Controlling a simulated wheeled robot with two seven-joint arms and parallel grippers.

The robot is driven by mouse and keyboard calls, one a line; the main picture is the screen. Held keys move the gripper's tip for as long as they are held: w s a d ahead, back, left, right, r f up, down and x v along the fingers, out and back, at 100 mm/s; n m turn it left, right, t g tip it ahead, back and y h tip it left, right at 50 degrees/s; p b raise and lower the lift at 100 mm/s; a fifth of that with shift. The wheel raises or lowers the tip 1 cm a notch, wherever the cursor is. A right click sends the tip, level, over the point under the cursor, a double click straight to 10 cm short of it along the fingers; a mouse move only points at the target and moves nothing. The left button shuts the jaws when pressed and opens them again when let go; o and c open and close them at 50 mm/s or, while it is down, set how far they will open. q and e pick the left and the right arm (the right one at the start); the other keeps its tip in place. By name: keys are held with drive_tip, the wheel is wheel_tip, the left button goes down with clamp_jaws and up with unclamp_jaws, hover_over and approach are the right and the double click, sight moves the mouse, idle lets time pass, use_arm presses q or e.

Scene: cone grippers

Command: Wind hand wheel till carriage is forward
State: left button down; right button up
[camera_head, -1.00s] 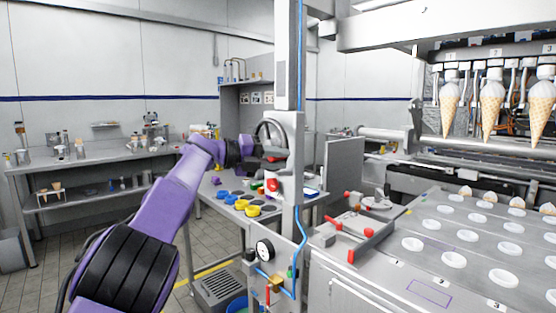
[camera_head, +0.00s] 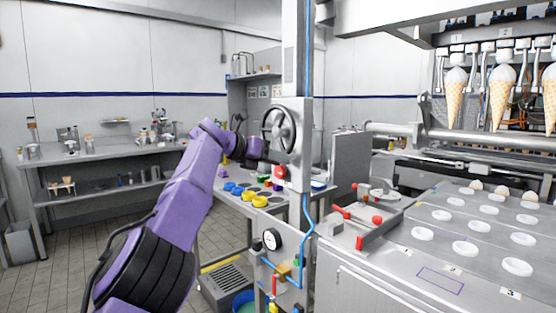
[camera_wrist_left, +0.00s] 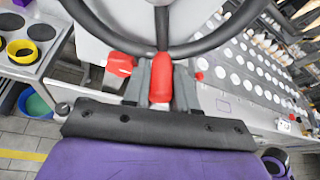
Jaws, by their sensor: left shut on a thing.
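The hand wheel (camera_head: 281,128), dark-rimmed with spokes, is on the grey upright column in the head view. Its rim also crosses the top of the left wrist view (camera_wrist_left: 205,45). My left gripper (camera_wrist_left: 160,82) is shut on the wheel's red handle (camera_wrist_left: 161,72), below the rim. In the head view my left gripper (camera_head: 262,152) is beside the wheel's lower left, its fingers hard to make out. The carriage appears to be the cone-holding rack (camera_head: 505,48) at upper right, with several filled cones (camera_head: 502,88) hanging from it. My right gripper is not in view.
A red button (camera_head: 280,172) is on the column below the wheel, with a pressure gauge (camera_head: 271,239) lower down. A steel table (camera_head: 445,262) with white round holders is at right. Blue and yellow rings (camera_head: 254,200) lie on a bench behind my arm.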

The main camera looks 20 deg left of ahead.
use_arm(q)
drive_tip(key=shift+w+a+f+m+y, duration=0.3)
drive_tip(key=shift+a+f+m, duration=0.1)
drive_tip(key=shift+f, duration=0.25)
drive_tip(key=shift+a, duration=0.1)
drive_tip(key=c, duration=1)
unclamp_jaws()
drive_tip(key=shift+o, duration=0.2)
drive_tip(key=shift+r, duration=0.25)
drive_tip(key=b+v, duration=0.4)
drive_tip(key=v, duration=0.6)
drive_tip(key=shift+s+a, duration=0.15)
drive_tip(key=shift+s, duration=0.1)
